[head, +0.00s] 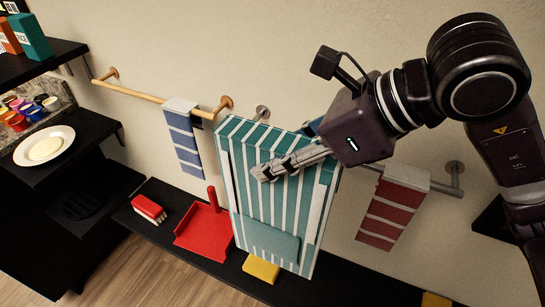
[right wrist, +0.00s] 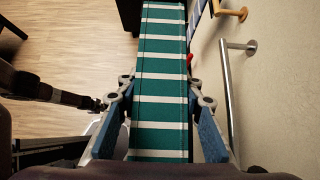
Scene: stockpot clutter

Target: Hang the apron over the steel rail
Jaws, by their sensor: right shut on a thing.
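The teal apron (head: 262,190) with white stripes hangs upright as a broad panel in the head view. My right gripper (head: 268,173) reaches in from the right and is shut on the apron near its upper part. In the right wrist view the apron (right wrist: 162,100) runs between the two blue fingers (right wrist: 166,125). The steel rail (head: 444,187) is on the wall, its middle hidden behind the apron. In the right wrist view the rail (right wrist: 229,95) lies to the right of the apron, with a gap between them. What looks like my left arm shows small at the left there.
A wooden rail (head: 128,91) holds a blue striped towel (head: 184,138). A red striped towel (head: 394,207) hangs on the steel rail's right part. Below, a black shelf (head: 190,262) bears a red dustpan (head: 205,232), a brush (head: 149,208) and a yellow sponge (head: 261,269).

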